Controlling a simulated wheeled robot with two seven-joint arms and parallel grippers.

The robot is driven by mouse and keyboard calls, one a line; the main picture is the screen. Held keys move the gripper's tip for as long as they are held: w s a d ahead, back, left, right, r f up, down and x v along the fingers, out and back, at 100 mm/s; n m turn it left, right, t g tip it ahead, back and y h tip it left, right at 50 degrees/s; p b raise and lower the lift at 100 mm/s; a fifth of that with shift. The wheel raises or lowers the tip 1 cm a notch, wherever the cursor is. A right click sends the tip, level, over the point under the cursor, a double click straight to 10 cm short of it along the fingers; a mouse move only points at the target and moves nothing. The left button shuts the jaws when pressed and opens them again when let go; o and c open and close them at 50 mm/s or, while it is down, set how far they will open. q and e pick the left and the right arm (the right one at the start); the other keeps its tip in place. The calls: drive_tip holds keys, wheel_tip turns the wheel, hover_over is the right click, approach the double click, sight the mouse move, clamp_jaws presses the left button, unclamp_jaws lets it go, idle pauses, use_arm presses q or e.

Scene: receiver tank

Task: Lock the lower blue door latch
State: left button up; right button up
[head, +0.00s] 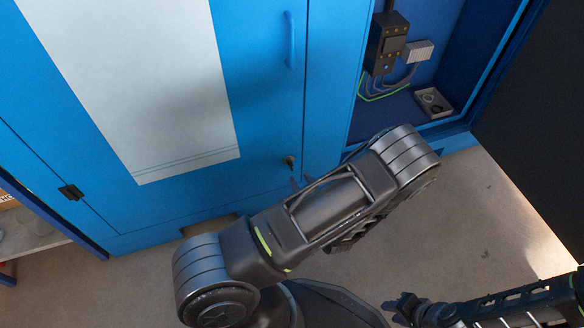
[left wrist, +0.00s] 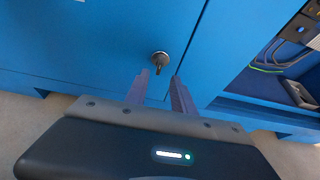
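The lower latch (head: 290,160) is a small dark metal knob near the lower right edge of the blue door (head: 262,110). In the left wrist view the latch (left wrist: 160,59) is a round metal fitting with a short tab pointing down. My left gripper (head: 301,181) is just below the latch in the head view. In the left wrist view its two fingers (left wrist: 160,78) are apart and point at the latch, with the tab's end between or just beyond the tips. Contact cannot be told. My right gripper (head: 405,306) is low at the right, away from the door.
A blue handle (head: 290,40) is higher on the door. To the right is an open bay with a dark electrical box (head: 386,45), cables and a small grey tray (head: 433,102). A black hinge (head: 70,192) is at the lower left. The floor (head: 490,200) at right is clear.

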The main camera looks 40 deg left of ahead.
sight(292, 168)
use_arm(q)
drive_tip(key=b+x, duration=0.2)
drive_tip(key=x, duration=0.5)
drive_tip(key=shift+w+a+f, duration=0.15)
drive_tip(key=shift+a+f, duration=0.05)
drive_tip(key=shift+a, duration=0.1)
drive_tip(key=shift+c, duration=0.2)
clamp_jaws()
